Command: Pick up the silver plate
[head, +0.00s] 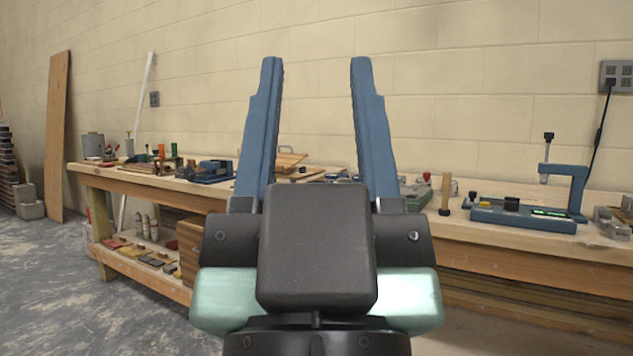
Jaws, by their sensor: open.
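My gripper (316,62) stands upright in the middle of the head view, with its two long blue fingers wide apart. It is open, and only the pale wall shows between the fingertips. I cannot make out a silver plate in this view. The gripper body and fingers hide the middle part of the workbench (490,250), where small tools and parts lie.
The wooden bench runs along a block wall. A blue vise (208,171) sits on its left part. A blue press-like device (530,207) and an upright wooden handle (445,194) stand at right. A plank (57,135) leans on the wall.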

